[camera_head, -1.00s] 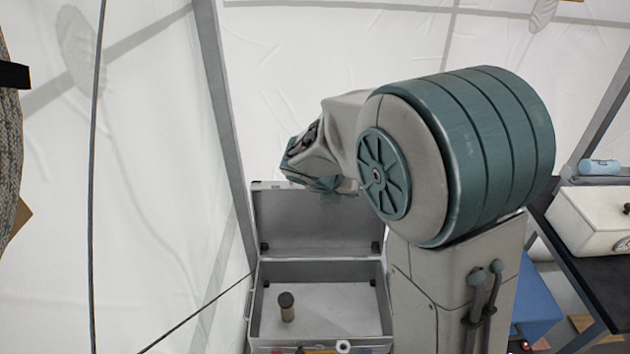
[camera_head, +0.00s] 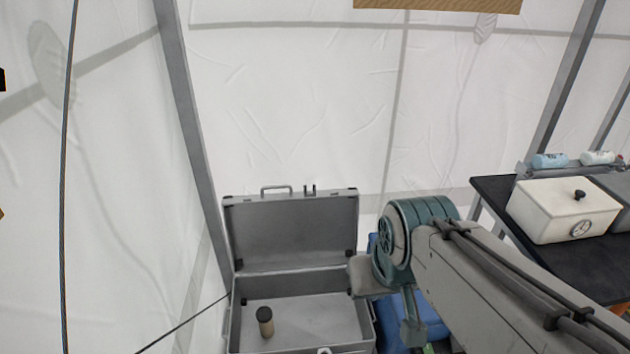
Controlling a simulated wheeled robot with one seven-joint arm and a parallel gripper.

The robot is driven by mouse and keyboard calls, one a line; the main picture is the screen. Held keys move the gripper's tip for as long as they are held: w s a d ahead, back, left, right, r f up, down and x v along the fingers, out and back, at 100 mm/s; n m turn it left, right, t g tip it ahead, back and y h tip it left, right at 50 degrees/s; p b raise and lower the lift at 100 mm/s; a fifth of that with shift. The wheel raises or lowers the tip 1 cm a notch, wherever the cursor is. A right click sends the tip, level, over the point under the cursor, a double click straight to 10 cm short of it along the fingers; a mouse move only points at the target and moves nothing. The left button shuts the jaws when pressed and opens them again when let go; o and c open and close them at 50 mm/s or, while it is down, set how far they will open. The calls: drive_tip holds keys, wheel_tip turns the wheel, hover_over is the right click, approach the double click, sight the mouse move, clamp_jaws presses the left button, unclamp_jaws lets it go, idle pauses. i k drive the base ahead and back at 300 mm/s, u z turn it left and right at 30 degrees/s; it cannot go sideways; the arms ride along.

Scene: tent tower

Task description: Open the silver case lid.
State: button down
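The silver case (camera_head: 232,325) stands at the lower middle of the head view. Its lid (camera_head: 295,230) is raised upright at the back, with the handle (camera_head: 276,189) on its top edge. The inside of the case is in plain view. My gripper (camera_head: 412,332) is at the end of my arm, to the right of the case and apart from the lid. It is small and partly hidden, so I cannot make out whether its fingers are open or shut.
A small dark-topped cylinder (camera_head: 265,321) stands inside the case. A black table (camera_head: 492,190) at the right holds a white box (camera_head: 563,211) with a dial and some bottles (camera_head: 550,161). A blue box (camera_head: 432,318) is behind my arm. White tent walls and grey poles stand behind.

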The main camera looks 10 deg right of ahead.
sight(305, 230)
drive_tip(key=k, duration=1.1)
drive_tip(key=u, duration=0.6)
drive_tip(key=i, duration=1.4)
drive_tip(key=z, duration=0.6)
